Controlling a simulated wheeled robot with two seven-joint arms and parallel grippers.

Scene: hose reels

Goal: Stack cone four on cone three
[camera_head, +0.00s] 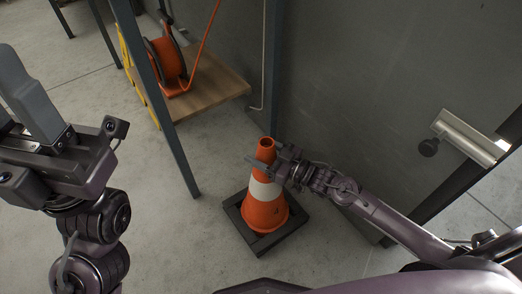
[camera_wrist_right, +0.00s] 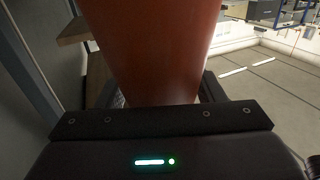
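One orange cone (camera_head: 264,214) with a white band and a dark square base stands upright on the floor in the head view. I cannot tell whether it is a single cone or several nested, nor its number. My right gripper (camera_head: 272,164) is at the cone's upper part, with one finger across its front, just above the white band. In the right wrist view an orange cone body (camera_wrist_right: 147,45) fills the middle, close to the gripper. Whether the fingers press on it is hidden. My left gripper (camera_head: 22,108) is raised at the left, fingers apart and empty.
A wooden shelf (camera_head: 205,92) with an orange hose reel (camera_head: 168,62) stands behind, beside a blue-grey post (camera_head: 165,120). A grey wall (camera_head: 370,80) is close behind the cone. The concrete floor (camera_head: 175,245) left of the cone is clear.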

